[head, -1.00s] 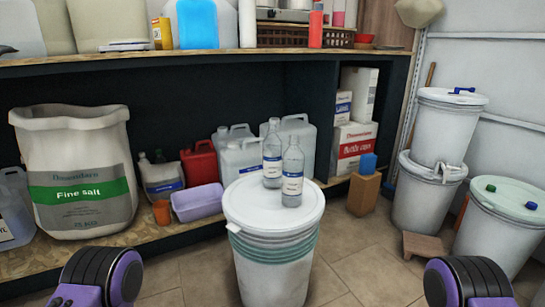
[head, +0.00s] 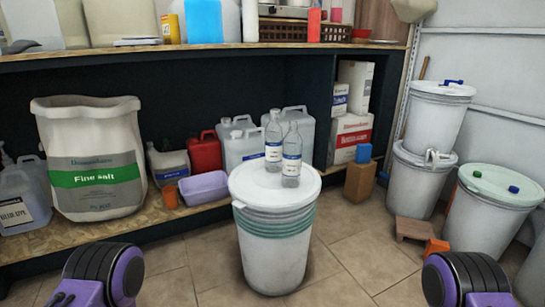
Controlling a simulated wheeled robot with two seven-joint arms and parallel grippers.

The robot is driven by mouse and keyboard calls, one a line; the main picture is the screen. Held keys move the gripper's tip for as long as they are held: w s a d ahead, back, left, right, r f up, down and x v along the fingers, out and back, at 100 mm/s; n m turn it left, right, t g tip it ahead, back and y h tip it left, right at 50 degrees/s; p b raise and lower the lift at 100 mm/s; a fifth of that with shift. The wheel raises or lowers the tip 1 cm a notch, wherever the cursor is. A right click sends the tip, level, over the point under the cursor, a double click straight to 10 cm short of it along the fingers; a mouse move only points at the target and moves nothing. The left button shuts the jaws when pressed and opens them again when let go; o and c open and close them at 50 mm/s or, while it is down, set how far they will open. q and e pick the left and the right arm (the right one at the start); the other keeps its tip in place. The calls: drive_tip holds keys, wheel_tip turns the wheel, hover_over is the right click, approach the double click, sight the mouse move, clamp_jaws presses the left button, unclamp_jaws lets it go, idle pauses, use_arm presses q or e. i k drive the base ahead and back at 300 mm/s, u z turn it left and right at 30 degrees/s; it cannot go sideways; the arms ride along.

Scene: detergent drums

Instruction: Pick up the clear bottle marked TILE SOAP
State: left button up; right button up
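Two clear bottles stand upright close together on the white lid (head: 250,185) of a drum in the middle of the head view. The left bottle (head: 273,143) is slightly behind the right bottle (head: 291,160). Each has a blue and white label, but the print is too small to read, so I cannot tell which is marked TILE SOAP. Purple and black parts of my two arms show at the bottom left and bottom right, well apart from the bottles. Neither gripper is in view.
A shelf (head: 150,220) along the back holds a Fine salt bag (head: 95,160), jugs, a purple tub (head: 204,187) and boxes. White drums (head: 430,120) stand at the right, with a small orange block (head: 436,247) nearby. Tiled floor around the middle drum is clear.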

sight(274, 131)
drive_tip(key=k, duration=0.9)
drive_tip(key=u, duration=0.7)
drive_tip(key=i, duration=1.65)
drive_tip(key=z, duration=0.5)
